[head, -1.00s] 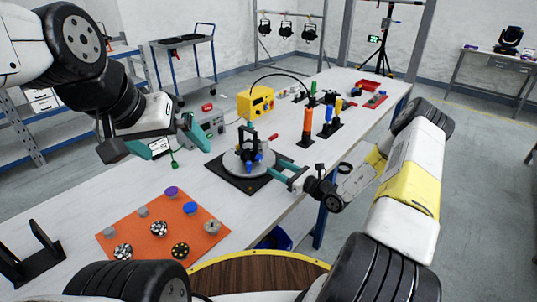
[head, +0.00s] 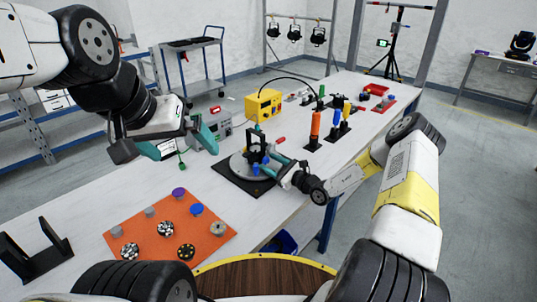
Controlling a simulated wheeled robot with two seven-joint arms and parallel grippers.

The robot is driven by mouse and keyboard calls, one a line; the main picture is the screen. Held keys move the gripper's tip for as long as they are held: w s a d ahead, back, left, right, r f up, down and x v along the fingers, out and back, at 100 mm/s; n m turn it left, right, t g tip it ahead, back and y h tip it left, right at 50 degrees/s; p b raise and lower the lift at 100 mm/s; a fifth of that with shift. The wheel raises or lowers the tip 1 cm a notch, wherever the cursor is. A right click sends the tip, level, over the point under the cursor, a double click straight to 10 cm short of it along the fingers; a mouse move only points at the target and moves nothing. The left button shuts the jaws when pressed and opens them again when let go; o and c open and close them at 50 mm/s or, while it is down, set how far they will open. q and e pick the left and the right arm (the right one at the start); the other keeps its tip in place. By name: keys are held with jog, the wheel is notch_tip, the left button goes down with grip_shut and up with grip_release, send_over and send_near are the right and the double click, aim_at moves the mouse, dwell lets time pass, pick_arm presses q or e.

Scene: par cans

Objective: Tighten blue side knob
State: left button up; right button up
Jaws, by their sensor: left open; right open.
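A black upright fixture (head: 257,142) stands on a round grey turntable (head: 238,170) with a black square base, near the middle of the table. Small blue knobs (head: 256,169) show low on the fixture's near side. My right gripper (head: 272,166) has teal fingers and comes in from the right, close against the fixture's near right side. It is open; its fingertips partly hide the blue parts there, so I cannot tell whether they touch a knob. My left gripper (head: 205,135) is open and empty, held above the table to the left of the fixture.
An orange mat (head: 150,238) with several knobs and discs lies front left, beside a black stand (head: 38,255). A yellow box (head: 263,105) and a grey instrument (head: 215,130) stand behind the fixture. An orange-and-black upright tool (head: 315,128) stands to its right.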

grip_shut()
dwell(0.3)
jog(key=shift+m, duration=3.4)
grip_release()
